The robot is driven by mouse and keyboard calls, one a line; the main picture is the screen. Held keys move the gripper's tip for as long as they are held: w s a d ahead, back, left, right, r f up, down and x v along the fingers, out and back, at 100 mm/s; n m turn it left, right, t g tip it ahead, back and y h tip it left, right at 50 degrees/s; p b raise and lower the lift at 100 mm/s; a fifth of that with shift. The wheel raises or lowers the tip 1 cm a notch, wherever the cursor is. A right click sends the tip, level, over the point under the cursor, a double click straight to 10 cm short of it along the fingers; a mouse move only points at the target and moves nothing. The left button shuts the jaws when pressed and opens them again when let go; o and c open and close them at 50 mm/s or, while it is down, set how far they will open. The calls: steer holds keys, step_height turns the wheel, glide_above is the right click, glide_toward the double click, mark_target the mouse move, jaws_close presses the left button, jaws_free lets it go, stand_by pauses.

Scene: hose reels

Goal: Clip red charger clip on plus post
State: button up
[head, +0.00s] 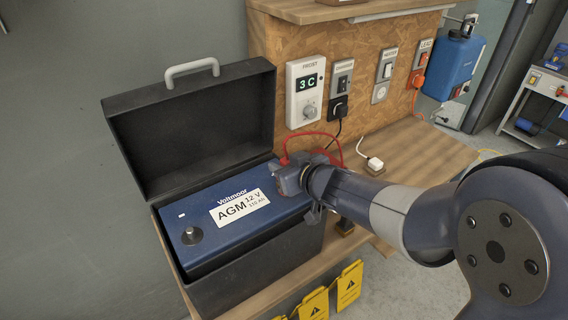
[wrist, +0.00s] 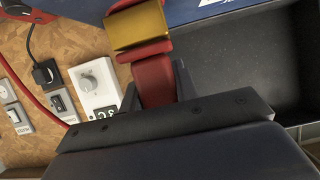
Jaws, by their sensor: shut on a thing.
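My gripper (head: 288,180) is at the back right corner of the blue battery (head: 236,212), which sits in an open black box. In the wrist view my gripper (wrist: 155,88) is shut on the red charger clip (wrist: 153,72), whose brass-coloured jaw (wrist: 138,25) points toward the battery's blue top. In the head view the clip is mostly hidden by my gripper. A red cable (head: 312,134) loops up behind it. A dark post (head: 192,235) stands at the battery's front left. No plus post can be made out; my gripper covers that far corner.
The black box's lid (head: 190,130) stands open behind the battery. A chipboard panel with a frost thermostat (head: 306,92) and switches rises behind. A white plug (head: 373,165) lies on the wooden bench (head: 420,150). Yellow warning tags (head: 348,285) hang at the front edge.

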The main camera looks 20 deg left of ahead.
stand_by(0.3)
steer(key=o, duration=1.1)
steer(key=p+v, duration=0.2)
steer(key=v, duration=0.8)
steer(key=shift+s+d+p, duration=0.3)
steer(key=shift+w+a, duration=0.1)
